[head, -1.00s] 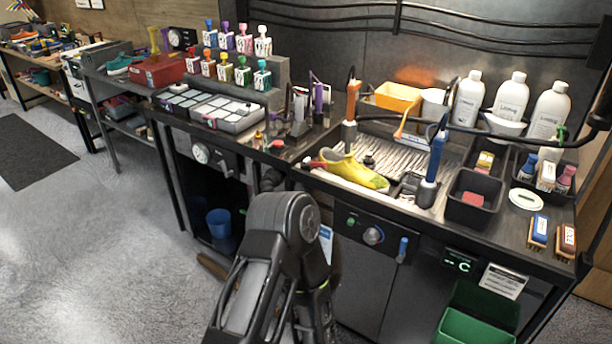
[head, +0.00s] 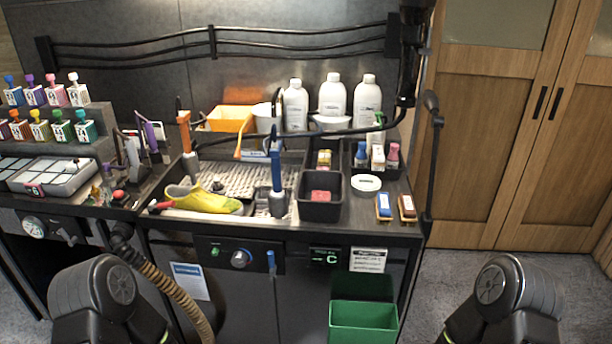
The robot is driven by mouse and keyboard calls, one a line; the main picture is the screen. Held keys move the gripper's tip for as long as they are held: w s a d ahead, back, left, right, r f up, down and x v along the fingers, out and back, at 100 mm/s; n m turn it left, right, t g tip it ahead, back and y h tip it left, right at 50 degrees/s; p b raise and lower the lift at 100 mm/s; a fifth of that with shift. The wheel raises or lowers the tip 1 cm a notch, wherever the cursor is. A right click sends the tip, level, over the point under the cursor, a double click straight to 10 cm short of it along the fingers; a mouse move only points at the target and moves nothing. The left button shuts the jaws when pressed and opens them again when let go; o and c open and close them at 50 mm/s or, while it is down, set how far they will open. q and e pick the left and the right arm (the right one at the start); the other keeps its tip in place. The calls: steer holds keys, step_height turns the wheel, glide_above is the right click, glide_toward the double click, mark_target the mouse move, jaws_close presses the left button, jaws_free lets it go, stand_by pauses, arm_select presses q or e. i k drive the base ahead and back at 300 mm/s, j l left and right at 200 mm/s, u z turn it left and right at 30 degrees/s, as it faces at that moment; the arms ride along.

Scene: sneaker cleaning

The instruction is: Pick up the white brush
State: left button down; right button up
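I cannot make out a clearly white brush in the head view. Two small brushes lie side by side at the right end of the counter: a blue one with a white label (head: 384,207) and a brown one with a white label (head: 407,208). A small white item (head: 377,157) stands between a blue and a pink bottle in a dark tray; I cannot tell what it is. Links of both my arms show at the bottom left and bottom right, but neither gripper is in view.
A yellow-green shoe (head: 203,199) lies at the sink (head: 245,180). A black bin (head: 321,210) holds a red block. A white round dish (head: 366,183), several white bottles (head: 332,98) and an orange container (head: 231,118) stand on the counter. A green bin (head: 363,321) is below. Wooden cabinets (head: 520,130) are at right.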

mark_target(377, 156)
steer(key=i+l+u, duration=0.2)
steer(key=u, duration=0.2)
steer(key=i+l+u, duration=0.15)
steer(key=l+u, duration=0.2)
steer(key=i+l+u, duration=0.1)
steer(key=l+u, duration=0.3)
steer(key=l, duration=0.1)
